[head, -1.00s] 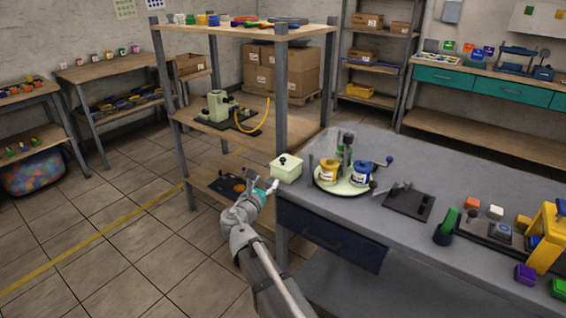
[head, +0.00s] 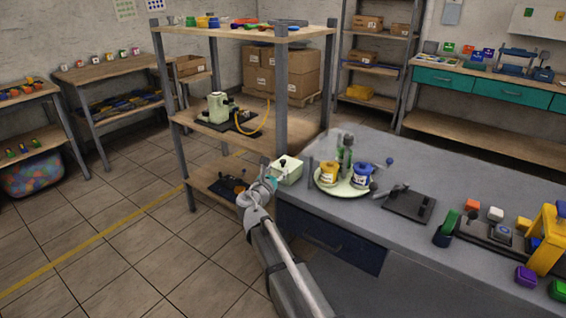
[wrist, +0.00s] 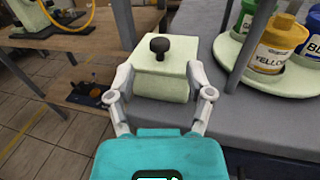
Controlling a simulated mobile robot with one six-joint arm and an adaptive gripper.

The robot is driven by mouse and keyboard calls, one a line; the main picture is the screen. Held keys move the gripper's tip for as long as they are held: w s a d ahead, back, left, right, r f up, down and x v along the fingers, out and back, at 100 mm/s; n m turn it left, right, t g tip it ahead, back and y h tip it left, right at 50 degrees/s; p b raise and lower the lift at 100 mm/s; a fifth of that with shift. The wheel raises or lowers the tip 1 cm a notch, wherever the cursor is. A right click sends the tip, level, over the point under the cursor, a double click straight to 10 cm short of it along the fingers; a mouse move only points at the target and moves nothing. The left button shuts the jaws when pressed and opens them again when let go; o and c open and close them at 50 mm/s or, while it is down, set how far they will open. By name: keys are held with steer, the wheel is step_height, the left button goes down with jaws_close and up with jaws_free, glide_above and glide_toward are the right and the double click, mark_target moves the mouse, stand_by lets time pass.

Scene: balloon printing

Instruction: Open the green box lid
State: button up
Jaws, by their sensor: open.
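The pale green box (head: 286,173) sits at the left corner of the grey bench, and its lid (wrist: 160,55) is on and shut. A black knob (wrist: 159,46) stands up from the lid. My gripper (head: 269,176) is just left of the box in the head view. In the wrist view my gripper (wrist: 162,76) is open, with one finger on each side of the box's near end. I cannot tell whether the fingers touch its sides. The knob is beyond the fingertips and not held.
A round pale tray (head: 340,190) with yellow (head: 328,174) and blue (head: 362,175) ink pots stands right of the box. A grey shelf post (head: 282,95) rises close behind the box. A dark plate with a small tool (head: 408,203) lies farther right. Floor is clear at left.

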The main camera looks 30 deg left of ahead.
mark_target(282, 164)
steer(key=shift+w+a, duration=0.2)
steer(key=shift+w, duration=1.3)
steer(key=shift+w+a, duration=0.15)
steer(key=shift+w, duration=1.35)
jaws_close()
